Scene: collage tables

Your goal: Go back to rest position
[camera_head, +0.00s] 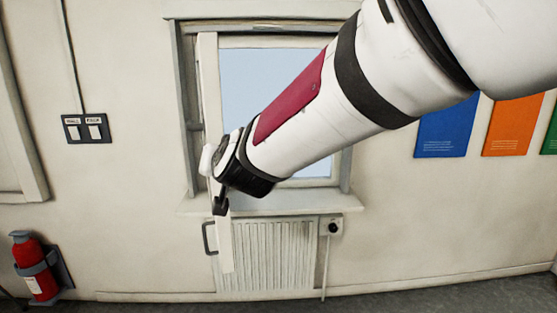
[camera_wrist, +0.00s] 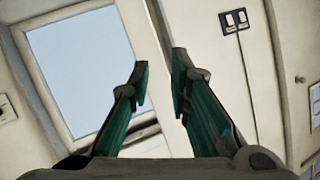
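My gripper (camera_wrist: 160,78) is open in the wrist view, with a clear gap between its two dark, green-sided fingers. No object shows held between them. Pale window framework shows behind the gap. In the head view my arm reaches down and left across the window, and the gripper (camera_head: 220,204) is small and dark at its end. It overlaps a pale upright window sash (camera_head: 225,250) that appears swung open. I cannot tell whether they touch. A dark handle (camera_head: 208,238) is on the sash's left side, below the gripper.
The window (camera_head: 262,75) has a sill above a white radiator (camera_head: 270,255). A switch plate (camera_head: 87,128) is on the wall at left; it also shows in the wrist view (camera_wrist: 234,20). A red fire extinguisher (camera_head: 35,267) is at lower left. Blue (camera_head: 447,130) and orange (camera_head: 513,125) posters hang at right.

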